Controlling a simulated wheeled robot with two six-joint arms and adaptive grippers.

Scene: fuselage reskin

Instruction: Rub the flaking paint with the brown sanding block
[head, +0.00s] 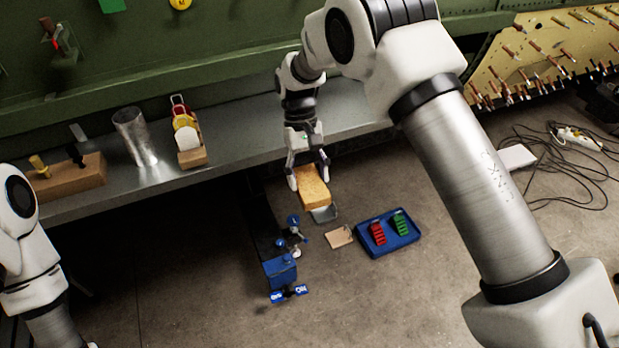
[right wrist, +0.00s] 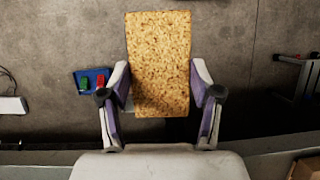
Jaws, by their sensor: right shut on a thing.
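The brown sanding block (head: 313,188) is a speckled, cork-like slab. My right gripper (head: 309,174) is shut on it and holds it in the air in front of the grey bench's front edge. In the right wrist view the sanding block (right wrist: 160,60) stands out between the two fingers of the right gripper (right wrist: 160,95), with floor behind it. I cannot make out any flaking paint in either view. My left arm shows at the left edge of the head view, but its gripper is out of the picture.
The grey bench (head: 235,143) bears a wooden block with tools (head: 68,178), a metal cup (head: 135,137) and a wooden rack (head: 192,155). A green structure (head: 210,60) rises behind. A blue tray (head: 390,248) with red and green pieces lies below, beside a blue stand (head: 280,271).

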